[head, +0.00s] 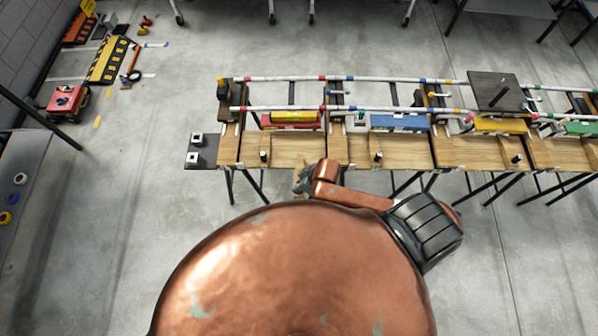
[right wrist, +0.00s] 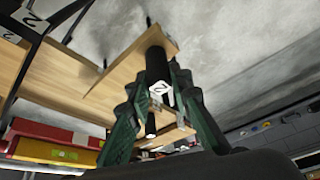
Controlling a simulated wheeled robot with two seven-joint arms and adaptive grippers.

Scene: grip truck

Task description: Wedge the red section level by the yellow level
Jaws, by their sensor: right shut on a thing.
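The red section (head: 292,121) is the left-most coloured one on the long wooden bench, with the yellow level (head: 297,115) lying along its top. Both also show at the lower left of the right wrist view, red (right wrist: 50,132) and yellow (right wrist: 55,151). My right gripper (head: 303,178) is at the front edge of the bench below the red section. In the wrist view, its green fingers (right wrist: 162,100) are shut on a black handle (right wrist: 157,66) with a white numbered tag. A pale wooden piece adjoins the handle's top; I cannot tell whether they are joined. My left gripper is not in view.
Blue (head: 398,122), yellow (head: 500,125) and green (head: 580,128) sections continue to the right. Black upright handles (head: 264,156) stand on the boards. Striped rails (head: 330,78) run along the bench. A dark board (head: 494,90) lies across them.

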